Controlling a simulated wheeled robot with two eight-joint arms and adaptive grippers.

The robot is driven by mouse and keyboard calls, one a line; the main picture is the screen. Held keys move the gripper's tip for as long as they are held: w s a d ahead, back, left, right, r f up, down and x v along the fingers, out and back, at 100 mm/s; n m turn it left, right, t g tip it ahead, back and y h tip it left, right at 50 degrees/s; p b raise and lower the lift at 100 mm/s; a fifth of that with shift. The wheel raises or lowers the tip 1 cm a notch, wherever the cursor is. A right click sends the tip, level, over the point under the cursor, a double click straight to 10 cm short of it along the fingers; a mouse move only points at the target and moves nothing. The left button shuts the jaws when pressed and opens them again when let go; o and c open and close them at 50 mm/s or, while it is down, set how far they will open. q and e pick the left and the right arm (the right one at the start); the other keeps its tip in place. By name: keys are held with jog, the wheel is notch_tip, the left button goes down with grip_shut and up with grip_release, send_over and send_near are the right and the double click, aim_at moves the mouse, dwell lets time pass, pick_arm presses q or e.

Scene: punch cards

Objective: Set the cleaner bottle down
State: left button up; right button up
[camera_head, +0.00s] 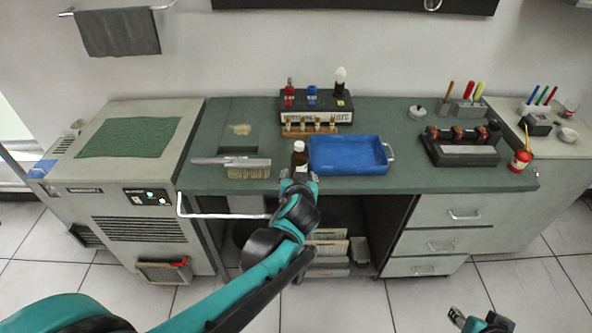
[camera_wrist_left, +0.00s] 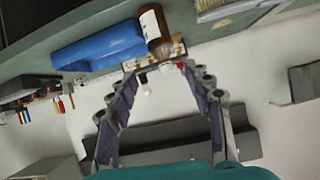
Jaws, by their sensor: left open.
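The cleaner bottle (camera_head: 299,155), brown with a white cap, stands upright on the green counter near its front edge, just left of the blue tray. In the left wrist view the bottle (camera_wrist_left: 153,34) shows its brown body and a pale label, partly cut off at the top. My left gripper (camera_head: 299,177) is at the counter's front edge, right by the bottle, hiding its lower part. In the wrist view its fingers (camera_wrist_left: 158,72) are spread, with the bottle beyond the tips and not clasped. My right gripper (camera_head: 478,321) is partly in view at the bottom right, away from the counter.
The blue tray (camera_head: 347,155) is close on the bottle's right. A brush (camera_head: 248,171) lies to its left. A wooden strip of small vials (camera_head: 309,129) and a black rack (camera_head: 316,107) stand behind. A dark holder (camera_head: 462,153) is further right. Bare counter (camera_head: 400,183) shows along the front right.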

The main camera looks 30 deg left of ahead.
aim_at(299, 148)
pick_arm(q)
jog(key=w+a+t+y, duration=0.1)
jog(key=w, duration=0.1)
jog(key=w+a+f+n+t+b, duration=0.1)
jog(key=w+a, duration=0.1)
jog(key=w, duration=0.1)
jog(key=w+a+f+t+y, duration=0.1)
jog(key=w, duration=0.2)
jog(key=shift+w+a+y, duration=0.25)
jog(key=shift+y, duration=0.05)
jog(key=b+x, duration=0.2)
jog(key=x, duration=0.4)
jog(key=shift+w+a, duration=0.15)
jog(key=shift+w, duration=0.15)
jog(key=shift+w+a+b, duration=0.2)
jog(key=shift+w+b, duration=0.1)
jog(key=shift+w, duration=0.05)
grip_shut()
